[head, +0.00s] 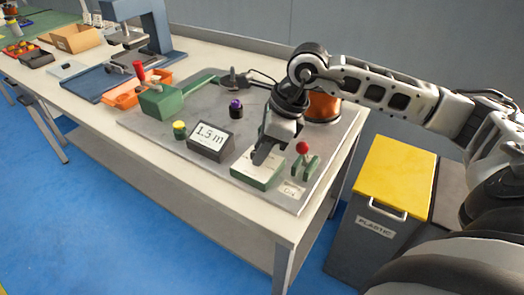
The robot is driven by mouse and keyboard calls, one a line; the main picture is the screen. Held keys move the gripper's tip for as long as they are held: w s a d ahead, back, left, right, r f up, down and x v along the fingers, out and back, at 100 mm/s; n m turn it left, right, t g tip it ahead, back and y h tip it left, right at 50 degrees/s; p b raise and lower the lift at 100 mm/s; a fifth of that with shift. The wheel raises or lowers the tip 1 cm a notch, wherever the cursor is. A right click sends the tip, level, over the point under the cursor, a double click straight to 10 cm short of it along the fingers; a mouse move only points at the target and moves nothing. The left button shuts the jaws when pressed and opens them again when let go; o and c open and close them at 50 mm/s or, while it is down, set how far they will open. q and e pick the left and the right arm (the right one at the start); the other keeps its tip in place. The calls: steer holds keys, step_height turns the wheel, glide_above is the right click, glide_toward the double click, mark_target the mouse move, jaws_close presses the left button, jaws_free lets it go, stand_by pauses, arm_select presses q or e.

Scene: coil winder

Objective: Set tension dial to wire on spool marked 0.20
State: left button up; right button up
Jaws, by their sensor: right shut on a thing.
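My right gripper (265,155) comes in from the right and points down onto a low green box with a white face (248,173), near the front of the grey machine plate. It is shut on what I take to be the tension dial on that box; the gripper hides the dial and any pointer. Part of the white scale shows, but its markings are too small to read. A copper-coloured wire spool (322,106) stands behind, partly covered by my arm; no marking on it is readable. My left gripper is not in view.
On the plate are a "1.5 m" display (209,139), a yellow-topped button (179,130), a purple-topped dark knob (236,108), a red-ball lever (303,150) close right of the gripper, and a green block with a red handle (160,100). A yellow-lidded "PLASTIC" bin (396,172) stands beside the table.

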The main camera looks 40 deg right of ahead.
steer(key=shift+a+m+t+h+b, duration=0.1)
steer(key=shift+m+t+h+b, duration=0.25)
steer(key=shift+m+b, duration=0.6)
steer(key=shift+m+p, duration=0.35)
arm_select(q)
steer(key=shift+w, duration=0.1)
arm_select(e)
steer(key=o, duration=1)
steer(key=shift+c, duration=0.2)
steer(key=shift+r, duration=0.15)
arm_select(q)
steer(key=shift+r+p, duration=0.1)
steer(key=shift+p, duration=0.45)
arm_select(e)
steer(key=v, duration=1.5)
steer(key=shift+s+r, duration=0.25)
steer(key=shift+r, duration=0.05)
